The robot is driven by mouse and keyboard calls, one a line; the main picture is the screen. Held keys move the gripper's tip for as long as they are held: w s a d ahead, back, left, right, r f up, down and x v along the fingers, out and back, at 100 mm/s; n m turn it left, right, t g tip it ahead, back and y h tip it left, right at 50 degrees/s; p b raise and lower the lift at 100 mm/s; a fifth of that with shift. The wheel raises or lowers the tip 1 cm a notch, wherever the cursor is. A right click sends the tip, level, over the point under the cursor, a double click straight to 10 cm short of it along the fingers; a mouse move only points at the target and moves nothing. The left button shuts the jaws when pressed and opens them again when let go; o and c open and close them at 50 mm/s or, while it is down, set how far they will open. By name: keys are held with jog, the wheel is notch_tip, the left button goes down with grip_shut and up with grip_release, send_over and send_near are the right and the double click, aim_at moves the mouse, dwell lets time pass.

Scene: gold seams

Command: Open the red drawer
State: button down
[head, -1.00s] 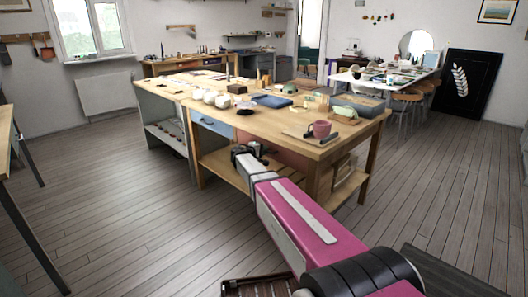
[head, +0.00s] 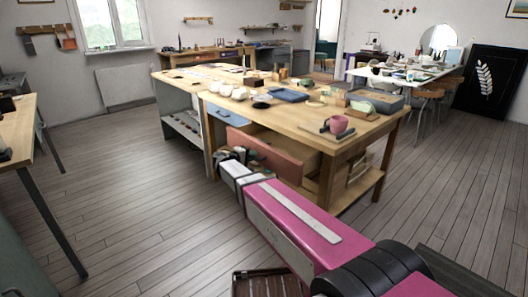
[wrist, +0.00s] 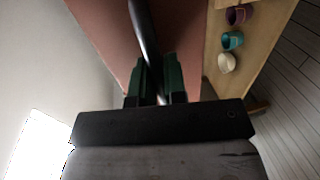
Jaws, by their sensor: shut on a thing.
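The red drawer (head: 265,155) is in the near side of the wooden workbench, and its front stands out from the bench with a gap behind it. In the wrist view its reddish front (wrist: 98,40) fills the upper left. A dark bar handle (wrist: 143,30) runs down between the green fingers of my gripper (wrist: 158,82). My gripper is shut on this handle. In the head view my pink and white arm reaches to the drawer's left end and hides the handle and fingertips.
The workbench top (head: 300,115) carries a pink mug (head: 339,125), bowls and a blue-grey case (head: 376,101). A blue drawer (head: 227,117) is to the left. Another table (head: 18,125) stands at the left edge. The wooden floor between is clear.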

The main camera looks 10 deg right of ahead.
jog(key=f+v, duration=0.2)
jog(key=v, duration=0.8)
jog(key=shift+s+a, duration=0.2)
jog(key=shift+a, duration=0.05)
jog(key=c, duration=1.2)
grip_release()
jog(key=v, duration=1)
jog(key=shift+s+a, duration=0.2)
jog(key=shift+a, duration=0.1)
